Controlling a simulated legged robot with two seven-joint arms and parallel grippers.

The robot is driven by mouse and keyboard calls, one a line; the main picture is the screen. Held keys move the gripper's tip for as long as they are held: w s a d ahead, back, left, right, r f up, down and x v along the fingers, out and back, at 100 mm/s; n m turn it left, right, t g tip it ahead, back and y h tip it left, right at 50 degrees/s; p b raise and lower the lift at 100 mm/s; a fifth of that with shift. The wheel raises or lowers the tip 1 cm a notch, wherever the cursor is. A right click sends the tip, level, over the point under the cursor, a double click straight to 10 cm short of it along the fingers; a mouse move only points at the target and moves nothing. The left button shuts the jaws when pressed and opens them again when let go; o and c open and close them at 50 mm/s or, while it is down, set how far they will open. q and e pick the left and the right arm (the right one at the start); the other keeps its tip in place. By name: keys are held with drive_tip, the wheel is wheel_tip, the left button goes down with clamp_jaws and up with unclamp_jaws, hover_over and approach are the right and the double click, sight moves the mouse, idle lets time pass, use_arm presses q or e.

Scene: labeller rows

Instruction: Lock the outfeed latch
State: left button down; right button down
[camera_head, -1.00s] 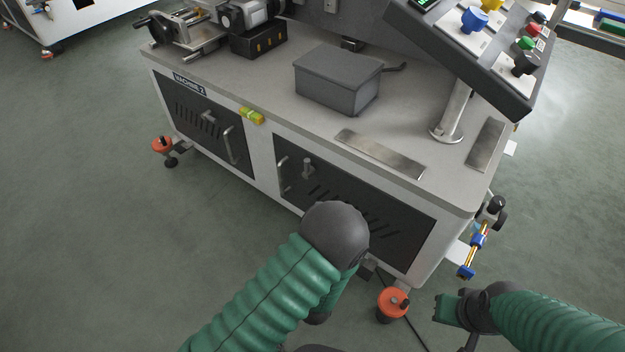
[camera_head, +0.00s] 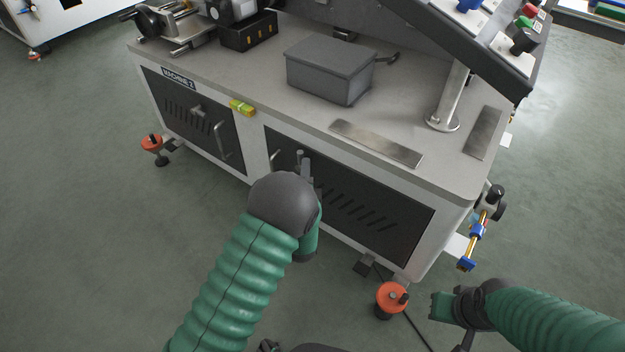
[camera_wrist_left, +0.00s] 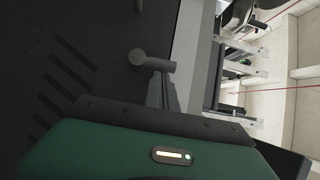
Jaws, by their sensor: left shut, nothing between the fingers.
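The right-hand door (camera_head: 350,205) of the machine is dark with slanted slots and looks closed. A grey latch (camera_head: 300,157) sticks out near its upper left corner, beside a bar handle. In the left wrist view the latch (camera_wrist_left: 152,63) shows a round end and a short bar pointing right. My left gripper (camera_head: 306,178) is shut and empty, its fingertips just below the latch in the head view. In the wrist view the left gripper (camera_wrist_left: 161,88) reaches close to the bar; contact cannot be told. My right gripper (camera_head: 440,306) is low at the right, its fingers unclear.
The left-hand door (camera_head: 190,118) has its own latch and handle. A grey box (camera_head: 330,72) and a metal plate (camera_head: 375,143) are on the machine top. An orange-topped foot (camera_head: 390,298) stands by the near corner. Open floor lies in front.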

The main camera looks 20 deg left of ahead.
use_arm(q)
drive_tip(key=shift+w+a, duration=0.1)
drive_tip(key=shift+a, duration=0.05)
drive_tip(key=w+a+n+g+h+p, duration=0.2)
drive_tip(key=a+n+g+h+p, duration=0.4)
drive_tip(key=p, duration=1.1)
drive_tip(key=shift+w+a+f+n+h, duration=0.35)
drive_tip(key=shift+a+n, duration=0.2)
drive_tip(key=shift+n, duration=1.35)
drive_tip(key=shift+s+a, duration=0.1)
drive_tip(key=shift+a, duration=0.05)
drive_tip(key=shift+r, duration=0.1)
